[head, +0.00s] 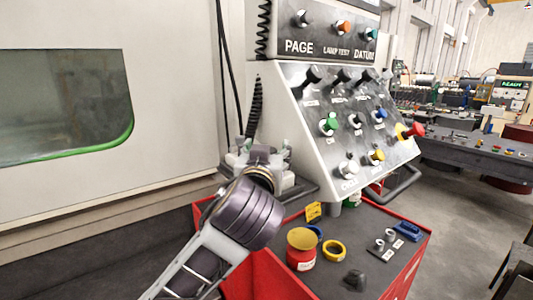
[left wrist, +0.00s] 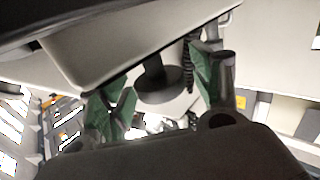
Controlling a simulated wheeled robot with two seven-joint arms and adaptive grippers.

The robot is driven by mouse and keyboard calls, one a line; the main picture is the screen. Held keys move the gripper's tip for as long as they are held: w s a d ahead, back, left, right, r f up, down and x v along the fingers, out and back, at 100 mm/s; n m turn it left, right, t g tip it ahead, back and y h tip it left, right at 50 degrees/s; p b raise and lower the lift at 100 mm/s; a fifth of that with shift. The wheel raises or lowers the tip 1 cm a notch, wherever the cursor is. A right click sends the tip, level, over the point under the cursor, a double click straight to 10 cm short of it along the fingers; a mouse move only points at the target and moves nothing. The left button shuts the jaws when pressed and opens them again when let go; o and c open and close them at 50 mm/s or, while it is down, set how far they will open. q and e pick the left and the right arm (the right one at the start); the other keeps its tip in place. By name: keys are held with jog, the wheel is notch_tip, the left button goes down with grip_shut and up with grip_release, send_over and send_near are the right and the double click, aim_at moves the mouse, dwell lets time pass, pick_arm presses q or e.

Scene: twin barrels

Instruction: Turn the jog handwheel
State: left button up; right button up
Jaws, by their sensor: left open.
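My left gripper (head: 262,150) reaches in from the bottom of the head view, close to the lower left side of the slanted control panel (head: 300,135). Its fingertips are partly hidden there by its own wrist. In the left wrist view the gripper (left wrist: 163,97) is open, with a green-padded finger on each side. Between and beyond the fingers is a dark round disc with a short stem (left wrist: 158,85). I cannot tell whether it is the jog handwheel, or whether the fingers touch it. No labelled handwheel is clear in the head view. My right gripper is not in view.
The panel carries several knobs, including a red one (head: 410,131), and a bent grey handle (head: 398,188). A red-edged cart (head: 420,262) below holds a red tin (head: 300,258), a yellow ring (head: 334,250) and small parts. A machine wall (head: 175,90) stands left.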

pick_arm(q)
jog(key=s+a, duration=0.1)
jog(key=s, duration=1)
jog(key=shift+s+a, duration=0.15)
jog(key=shift+s, duration=0.25)
